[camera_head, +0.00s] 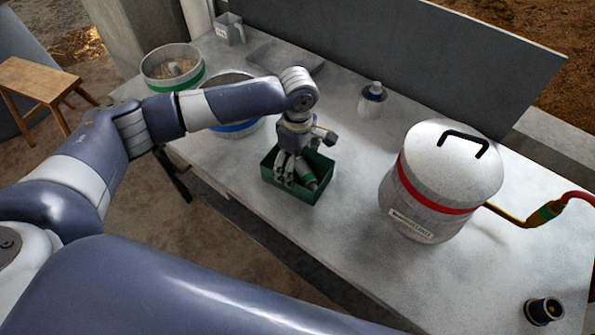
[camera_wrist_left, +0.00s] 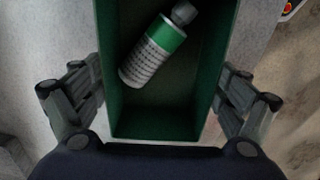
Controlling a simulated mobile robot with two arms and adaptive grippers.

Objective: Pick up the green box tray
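The green box tray (camera_head: 312,197) sits on the table near its front edge. In the left wrist view the tray (camera_wrist_left: 155,130) lies straight ahead, with a bottle (camera_wrist_left: 152,50) with a green and white label lying in it. My left gripper (camera_head: 292,180) points down at the tray. In the left wrist view my left gripper (camera_wrist_left: 160,88) has its fingers spread wide, one outside each long wall. The fingertips are close to the walls; I cannot tell whether they press on them. My right gripper is not in view.
A large lidded pot with a red band (camera_head: 430,190) stands right of the tray. A green-banded pot (camera_head: 172,70) and a blue-banded pot (camera_head: 240,128) stand left. A small bottle (camera_head: 371,100) stands behind. A black cylinder (camera_head: 544,310) is at the right. The table between is clear.

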